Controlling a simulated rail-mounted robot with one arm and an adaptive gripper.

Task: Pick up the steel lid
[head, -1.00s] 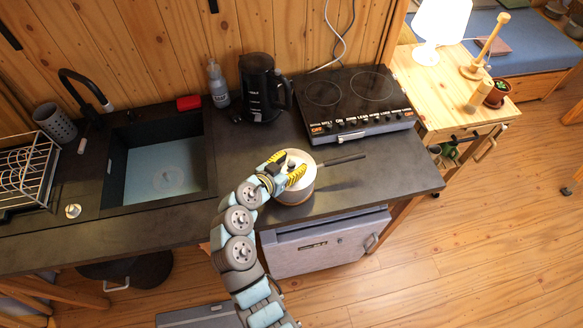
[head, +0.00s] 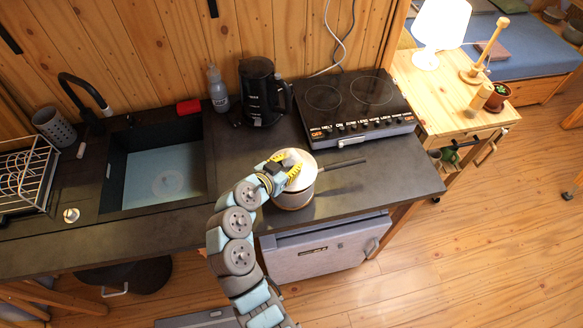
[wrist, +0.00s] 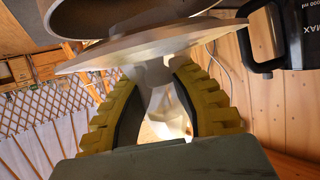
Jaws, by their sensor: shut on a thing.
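The steel lid (head: 300,172) is at the pot's mouth in the head view, tilted, with its edge seeming raised off the rim. My gripper (head: 283,168) is shut on its knob from the left.
The two-plate hob (head: 352,103) is behind and right of the pot. A black kettle (head: 262,92), a bottle (head: 217,88) and a red sponge (head: 188,106) stand along the wall. The sink (head: 160,175) is at left. The counter right of the pot is clear.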

